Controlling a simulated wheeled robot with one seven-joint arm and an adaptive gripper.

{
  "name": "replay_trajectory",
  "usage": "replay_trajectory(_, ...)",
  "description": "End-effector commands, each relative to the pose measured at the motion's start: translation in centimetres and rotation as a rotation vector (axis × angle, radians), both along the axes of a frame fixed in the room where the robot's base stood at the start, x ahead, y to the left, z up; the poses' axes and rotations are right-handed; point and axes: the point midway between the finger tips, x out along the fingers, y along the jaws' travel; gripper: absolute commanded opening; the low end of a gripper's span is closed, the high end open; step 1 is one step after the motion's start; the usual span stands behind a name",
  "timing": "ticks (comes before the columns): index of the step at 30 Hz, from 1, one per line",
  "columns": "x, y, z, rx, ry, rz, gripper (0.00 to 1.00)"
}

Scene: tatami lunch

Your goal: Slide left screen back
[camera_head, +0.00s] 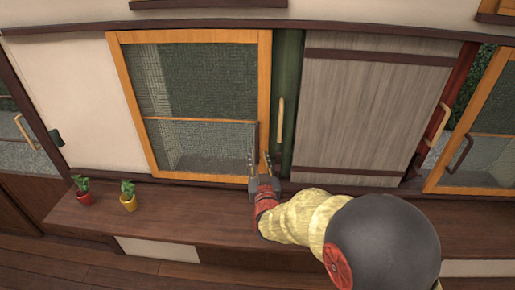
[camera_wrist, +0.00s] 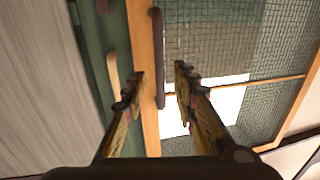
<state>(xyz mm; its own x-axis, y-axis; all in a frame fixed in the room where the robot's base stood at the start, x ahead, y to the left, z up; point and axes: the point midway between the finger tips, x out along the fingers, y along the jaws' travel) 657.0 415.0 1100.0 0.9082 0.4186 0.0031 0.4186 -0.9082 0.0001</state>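The left screen (camera_head: 195,179) is an orange-framed mesh panel left of centre in the head view. It also shows in the wrist view (camera_wrist: 145,40), on the right side. A dark upright handle (camera_wrist: 157,50) sits on the frame's stile beside the green panel. My gripper (camera_head: 259,162) is at the lower part of that stile, fingers pointing at it. In the wrist view my gripper (camera_wrist: 160,80) is open, with the handle's lower part seen between its fingers. Whether either finger touches the handle cannot be told.
A green panel (camera_head: 288,80) with a tan handle (camera_head: 281,120) and a grey wooden panel (camera_head: 365,110) stand right of the screen. A red pot (camera_head: 84,199) and a yellow pot (camera_head: 130,203) with plants stand on the wooden ledge (camera_head: 190,222) at left.

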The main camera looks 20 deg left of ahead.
Motion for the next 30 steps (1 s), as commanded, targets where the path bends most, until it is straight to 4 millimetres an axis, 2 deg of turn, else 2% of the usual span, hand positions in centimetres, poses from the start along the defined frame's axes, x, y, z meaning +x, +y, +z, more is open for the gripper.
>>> replay_trajectory(6, 3.2, 1.4, -0.3, -0.001, 0.002, -0.001, 0.28)
replay_trajectory(12, 5.1, 2.3, -0.2, -0.001, 0.003, 0.000, 0.28)
replay_trajectory(23, 5.6, 2.6, -0.1, -0.001, 0.003, 0.000, 0.28)
replay_trajectory(30, 5.6, 2.6, -0.1, -0.001, 0.003, 0.000, 0.15)
